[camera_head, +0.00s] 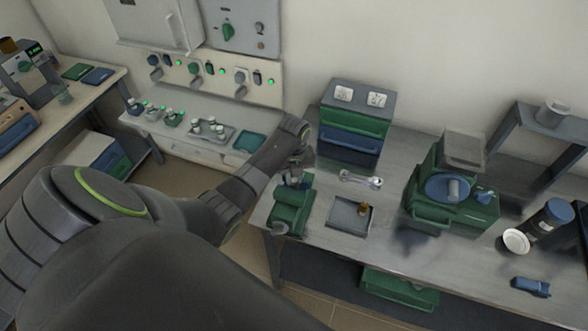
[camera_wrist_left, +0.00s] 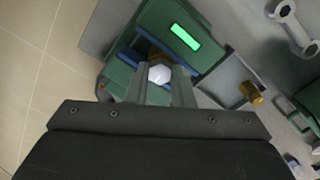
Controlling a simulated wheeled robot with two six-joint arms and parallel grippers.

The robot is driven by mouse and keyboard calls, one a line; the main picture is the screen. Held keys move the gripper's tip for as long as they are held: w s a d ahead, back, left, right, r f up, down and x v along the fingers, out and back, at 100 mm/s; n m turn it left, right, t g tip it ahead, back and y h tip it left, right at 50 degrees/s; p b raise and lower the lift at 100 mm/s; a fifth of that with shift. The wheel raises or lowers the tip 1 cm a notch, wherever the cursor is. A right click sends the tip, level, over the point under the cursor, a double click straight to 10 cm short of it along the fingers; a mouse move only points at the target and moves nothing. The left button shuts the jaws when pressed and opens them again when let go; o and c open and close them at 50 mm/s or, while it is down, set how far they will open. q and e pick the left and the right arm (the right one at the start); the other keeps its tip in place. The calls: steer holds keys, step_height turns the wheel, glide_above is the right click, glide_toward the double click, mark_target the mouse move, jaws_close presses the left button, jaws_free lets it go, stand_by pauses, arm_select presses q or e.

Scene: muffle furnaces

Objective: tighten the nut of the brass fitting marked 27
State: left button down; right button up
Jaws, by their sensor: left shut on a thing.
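My left gripper (camera_wrist_left: 160,88) reaches down to a green vise-like device (camera_wrist_left: 150,25) with a lit green display. It is shut on a fitting (camera_wrist_left: 159,74), whose white rounded end shows between the fingers, with brass-coloured metal just behind it. In the head view the left gripper (camera_head: 294,178) is over the same green device (camera_head: 290,212) at the bench's left end. Another brass fitting (camera_head: 363,208) stands on a grey tray (camera_head: 338,222) beside it; it also shows in the wrist view (camera_wrist_left: 251,92). No mark 27 is legible. My right gripper is not in view.
A double-ended wrench (camera_head: 360,180) lies behind the tray. A drawer unit (camera_head: 350,140) stands at the back, and a green machine with a blue disc (camera_head: 448,190) to the right. Bare bench lies around the tray.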

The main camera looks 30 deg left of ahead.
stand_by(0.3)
arm_select(q)
steer(key=c, duration=1.2)
jaws_free()
steer(key=shift+c, duration=0.2)
